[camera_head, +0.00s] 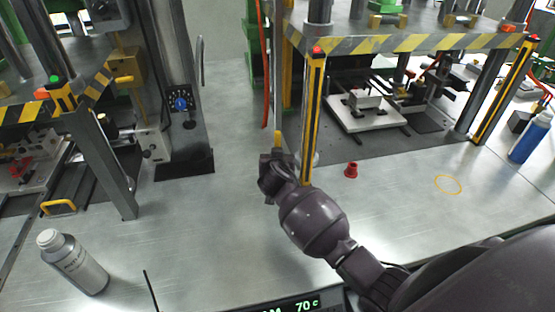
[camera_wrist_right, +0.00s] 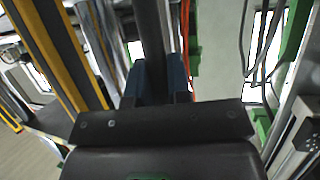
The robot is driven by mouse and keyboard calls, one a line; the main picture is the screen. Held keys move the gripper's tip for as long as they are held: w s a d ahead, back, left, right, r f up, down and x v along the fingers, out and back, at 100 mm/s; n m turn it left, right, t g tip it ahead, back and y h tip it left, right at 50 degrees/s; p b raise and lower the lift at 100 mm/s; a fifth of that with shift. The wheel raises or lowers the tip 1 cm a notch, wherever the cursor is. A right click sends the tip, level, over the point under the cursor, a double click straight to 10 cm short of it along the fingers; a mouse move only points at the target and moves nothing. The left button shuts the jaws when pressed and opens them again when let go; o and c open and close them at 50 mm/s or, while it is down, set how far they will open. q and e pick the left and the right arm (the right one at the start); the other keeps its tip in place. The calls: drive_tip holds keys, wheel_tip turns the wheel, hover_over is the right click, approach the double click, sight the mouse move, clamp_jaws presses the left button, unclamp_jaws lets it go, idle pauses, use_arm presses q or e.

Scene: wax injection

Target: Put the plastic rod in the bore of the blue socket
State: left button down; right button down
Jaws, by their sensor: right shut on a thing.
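My right gripper (camera_head: 276,156) is raised over the middle of the metal table, beside the striped front post of the right-hand press. In the right wrist view its blue fingertips (camera_wrist_right: 155,80) are shut on a dark rod (camera_wrist_right: 152,35), apparently the plastic rod, which points away from the gripper. My left gripper is not in view.
The right-hand press (camera_head: 313,120) stands close to my gripper. A red cup-like piece (camera_head: 351,171) and an orange ring mark (camera_head: 448,184) are on the table. A grey bottle (camera_head: 75,263) stands front left, a blue bottle (camera_head: 529,137) far right. The table's middle is clear.

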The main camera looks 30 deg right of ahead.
drive_tip(key=shift+f, duration=0.35)
drive_tip(key=c, duration=1.1)
unclamp_jaws()
drive_tip(key=v, duration=1.2)
drive_tip(key=shift+r+b, duration=0.15)
drive_tip(key=shift+b, duration=0.15)
